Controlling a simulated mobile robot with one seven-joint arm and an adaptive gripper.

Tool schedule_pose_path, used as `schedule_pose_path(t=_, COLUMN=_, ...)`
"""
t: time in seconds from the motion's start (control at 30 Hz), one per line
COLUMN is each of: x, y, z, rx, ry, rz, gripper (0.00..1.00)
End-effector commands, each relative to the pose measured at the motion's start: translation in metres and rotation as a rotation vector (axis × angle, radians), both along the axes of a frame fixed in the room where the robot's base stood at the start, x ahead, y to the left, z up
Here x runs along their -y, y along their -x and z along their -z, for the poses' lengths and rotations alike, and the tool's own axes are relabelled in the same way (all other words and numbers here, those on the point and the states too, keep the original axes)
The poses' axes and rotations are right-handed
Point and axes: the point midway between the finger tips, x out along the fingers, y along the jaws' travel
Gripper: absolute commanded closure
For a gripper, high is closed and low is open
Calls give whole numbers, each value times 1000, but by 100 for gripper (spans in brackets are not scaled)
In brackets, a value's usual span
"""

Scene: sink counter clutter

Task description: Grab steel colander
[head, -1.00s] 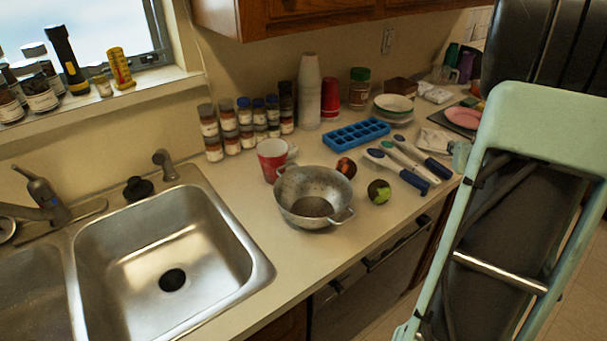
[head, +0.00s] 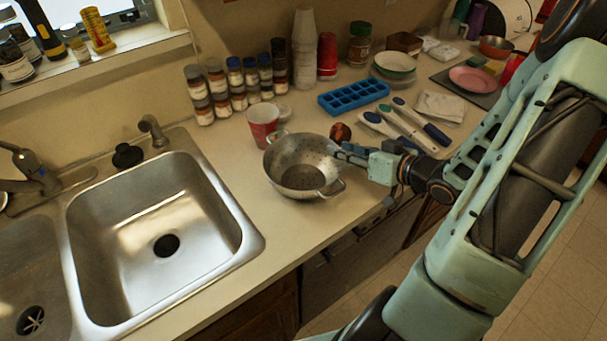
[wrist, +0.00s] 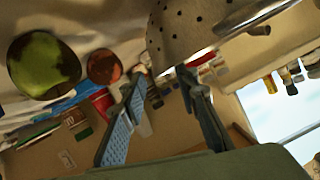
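The steel colander (head: 300,168) stands upright on the counter to the right of the sink, with a loop handle at its front right. My gripper (head: 343,153) is at the colander's right side, close to its rim. In the wrist view the perforated colander wall (wrist: 185,38) is at the top, just beyond the fingertips. The two fingers (wrist: 160,82) are spread apart with a gap between them, and nothing is gripped. I cannot tell whether a fingertip touches the colander.
A red cup (head: 263,125) stands behind the colander. A red fruit (head: 340,132) is behind my gripper; a green fruit (wrist: 42,65) shows beside it in the wrist view. A blue ice tray (head: 353,96) and several utensils (head: 408,128) lie further back. The sink (head: 150,235) is left.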

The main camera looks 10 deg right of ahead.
Motion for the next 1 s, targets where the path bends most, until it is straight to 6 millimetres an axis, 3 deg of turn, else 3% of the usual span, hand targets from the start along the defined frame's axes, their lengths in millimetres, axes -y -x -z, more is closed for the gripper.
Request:
schedule_pose_path(t=0.43, x=-24, y=-43, z=15, rx=-1, ry=0, rz=0, gripper=72)
schedule_pose_path(t=0.73, x=-26, y=-49, z=18, rx=-1, ry=1, rz=2, gripper=72)
schedule_pose_path(t=1.0, x=-26, y=-48, z=18, rx=-1, ry=1, rz=2, gripper=99)
